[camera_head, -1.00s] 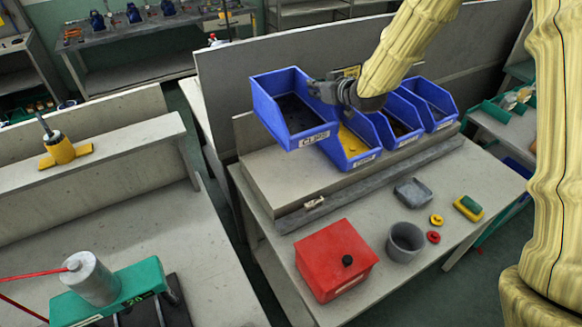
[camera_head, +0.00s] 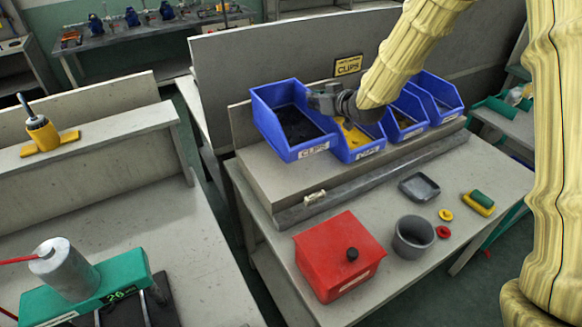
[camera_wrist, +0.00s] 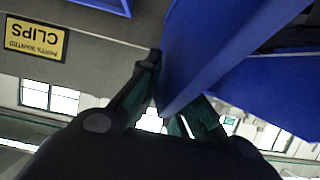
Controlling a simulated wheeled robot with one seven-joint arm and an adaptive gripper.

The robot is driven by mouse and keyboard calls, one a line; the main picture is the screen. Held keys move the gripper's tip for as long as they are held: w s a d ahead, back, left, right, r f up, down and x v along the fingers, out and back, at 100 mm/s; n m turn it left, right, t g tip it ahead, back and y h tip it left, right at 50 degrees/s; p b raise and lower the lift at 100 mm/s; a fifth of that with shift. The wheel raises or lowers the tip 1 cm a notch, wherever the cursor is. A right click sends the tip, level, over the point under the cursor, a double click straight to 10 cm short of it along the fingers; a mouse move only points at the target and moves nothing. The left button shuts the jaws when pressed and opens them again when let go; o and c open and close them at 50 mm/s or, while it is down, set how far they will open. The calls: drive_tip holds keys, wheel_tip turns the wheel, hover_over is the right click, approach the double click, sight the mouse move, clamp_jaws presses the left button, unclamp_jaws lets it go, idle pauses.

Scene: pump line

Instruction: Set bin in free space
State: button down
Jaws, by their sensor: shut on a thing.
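The blue bin (camera_head: 290,152) labelled CLIPS is at the left end of a row of blue bins on the raised shelf of the bench, with dark contents inside. My gripper (camera_head: 318,98) is at its right rear wall in the head view. In the wrist view, the fingers (camera_wrist: 160,100) are shut on a blue wall (camera_wrist: 205,50) of the bin. The bin looks level and close to the shelf; I cannot tell whether its underside touches. A yellow CLIPS sign (camera_head: 348,65) is on the back panel, and it also shows upside down in the wrist view (camera_wrist: 35,38).
A blue bin with yellow parts (camera_head: 358,152) stands right beside the held bin, with more bins to its right. A red box (camera_head: 338,258), a grey cup (camera_head: 413,238) and a grey tray (camera_head: 419,187) stand on the bench in front. A grey rail (camera_head: 370,182) runs along the shelf front.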

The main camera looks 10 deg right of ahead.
sight(311, 128)
drive_tip(key=shift+f+p, duration=1.4)
drive_tip(key=shift+f, duration=3.7)
drive_tip(key=c, duration=1.6)
unclamp_jaws()
drive_tip(key=shift+f, duration=0.15)
drive_tip(key=b+v, duration=0.3)
drive_tip(key=v, duration=0.9)
